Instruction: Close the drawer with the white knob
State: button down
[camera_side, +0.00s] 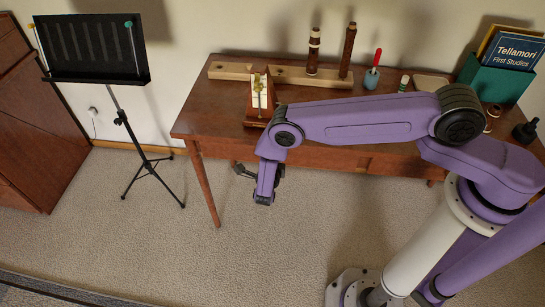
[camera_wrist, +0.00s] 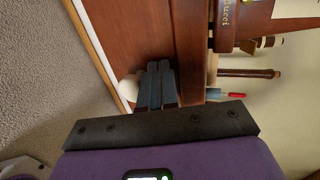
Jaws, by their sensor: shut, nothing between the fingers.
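In the wrist view a white knob (camera_wrist: 130,88) shows at the left of my gripper's fingers, partly hidden by them. It is by a reddish-brown wooden front (camera_wrist: 135,35) with a pale strip along its left side. My gripper (camera_wrist: 160,68) is shut and empty, its dark fingertips over the wood beside the knob. I cannot tell whether they touch. In the side view my gripper (camera_side: 243,170) is low in front of the table (camera_side: 215,100), below the tabletop. My arm hides part of the table front there, and I cannot make out the knob or how far the drawer stands out.
A metronome (camera_side: 258,98) stands near the table's front edge, close to my arm. Behind it are a wooden stand (camera_side: 230,71) with upright woodwind parts, a red-handled tool (camera_side: 373,70) and a green book box (camera_side: 495,80). A music stand (camera_side: 125,118) is at left. Carpet in front is clear.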

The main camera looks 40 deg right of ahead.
jog(key=shift+w+d, duration=0.25)
jog(key=shift+d, duration=0.05)
jog(key=f+v, duration=0.1)
jog(key=v, duration=1.3)
notch_tip(320, 180, up, 12)
jog(key=m+g, duration=0.4)
jog(key=m, duration=0.5)
jog(key=s+d+r+m+g+y, duration=0.35)
jog(key=s+r+m, duration=0.25)
jog(key=r+m, duration=0.35)
jog(key=s+d+r+m+g+y, duration=0.1)
jog(key=s+d+r+m+y, duration=0.1)
jog(key=s+d+r+m, duration=0.2)
jog(key=s+d+r+m+y, duration=0.3)
jog(key=s+d+r+m, duration=0.1)
jog(key=s, duration=0.5)
jog(key=s+d+r+m+g+y, duration=0.1)
jog(key=s+d+r+m+y, duration=0.1)
jog(key=s+d+r+m, duration=0.2)
jog(key=s+m, duration=0.2)
jog(key=s, duration=0.1)
jog(key=shift+d+g, duration=0.35)
